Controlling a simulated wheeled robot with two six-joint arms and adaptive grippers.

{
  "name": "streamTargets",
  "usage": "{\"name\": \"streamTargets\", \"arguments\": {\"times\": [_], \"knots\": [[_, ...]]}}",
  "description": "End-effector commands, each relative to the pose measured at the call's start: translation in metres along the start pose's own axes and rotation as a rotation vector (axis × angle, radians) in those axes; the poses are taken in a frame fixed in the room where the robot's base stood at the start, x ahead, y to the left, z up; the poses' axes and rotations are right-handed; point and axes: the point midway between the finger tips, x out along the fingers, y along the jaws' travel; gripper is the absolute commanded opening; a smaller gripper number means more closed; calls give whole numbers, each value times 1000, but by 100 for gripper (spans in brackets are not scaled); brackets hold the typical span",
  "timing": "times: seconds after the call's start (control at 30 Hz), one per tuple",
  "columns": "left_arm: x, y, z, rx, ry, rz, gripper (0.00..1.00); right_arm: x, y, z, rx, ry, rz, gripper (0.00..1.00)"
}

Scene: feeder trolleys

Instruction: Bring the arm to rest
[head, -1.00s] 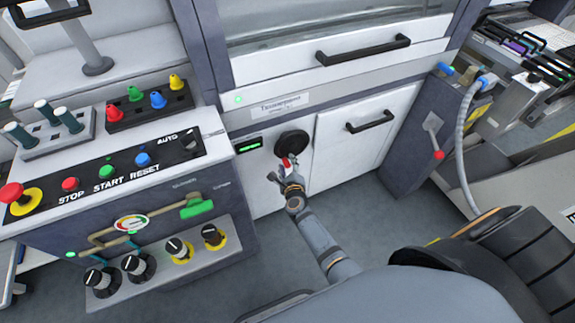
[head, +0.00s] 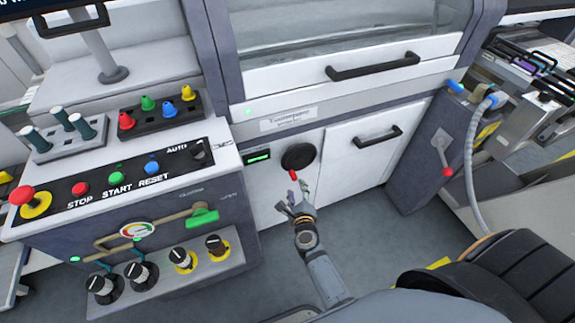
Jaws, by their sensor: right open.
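My right gripper (head: 289,207) is open and empty. It is in front of the white cabinet, just below a round black rotary switch (head: 298,156) with a red handle (head: 293,175). A small gap shows between the fingers and the red handle. My right arm (head: 322,272) reaches up to it from the bottom of the picture. My left gripper is not in view.
A control panel (head: 60,204) with coloured buttons, knobs and a gauge stands at the left. A grey post with a red-tipped lever (head: 446,171) and a hose (head: 470,150) stand at the right. Grey floor (head: 375,225) is clear between them.

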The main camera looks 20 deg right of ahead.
Motion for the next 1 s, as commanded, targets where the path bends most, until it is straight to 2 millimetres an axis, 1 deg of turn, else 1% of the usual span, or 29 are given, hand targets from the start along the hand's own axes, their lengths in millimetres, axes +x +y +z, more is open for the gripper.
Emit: {"name": "streamTargets", "arguments": {"times": [0.17,0.2,0.27,0.33,0.37,0.4,0.47,0.5,0.57,0.6,0.67,0.7,0.8,0.9,1.0], "knots": [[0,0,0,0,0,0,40,0,0,0,-4,0,1,45],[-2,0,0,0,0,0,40,-1,3,-2,-26,0,9,45],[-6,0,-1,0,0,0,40,-4,14,-10,-120,1,45,45],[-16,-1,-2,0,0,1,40,-13,39,-30,-339,-7,130,45],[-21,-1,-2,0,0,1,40,-19,54,-42,-462,-15,182,45],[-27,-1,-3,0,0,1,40,-31,75,-64,-644,-32,262,45],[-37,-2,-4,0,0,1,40,-54,105,-101,-922,-74,396,45],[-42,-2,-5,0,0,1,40,-72,122,-128,-1095,-110,487,45],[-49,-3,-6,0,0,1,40,-101,142,-168,-1334,-175,623,45],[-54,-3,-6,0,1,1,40,-123,152,-196,-1481,-227,714,45],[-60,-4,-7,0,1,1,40,-157,161,-236,-1678,-314,850,45],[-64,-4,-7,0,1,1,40,-179,163,-260,-1794,-376,935,45],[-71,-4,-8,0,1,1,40,-229,162,-311,-2015,-531,1121,45],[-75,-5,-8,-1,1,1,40,-265,154,-345,-2148,-658,1252,45],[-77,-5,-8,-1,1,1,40,-284,150,-363,-2214,-735,1322,45]]}}
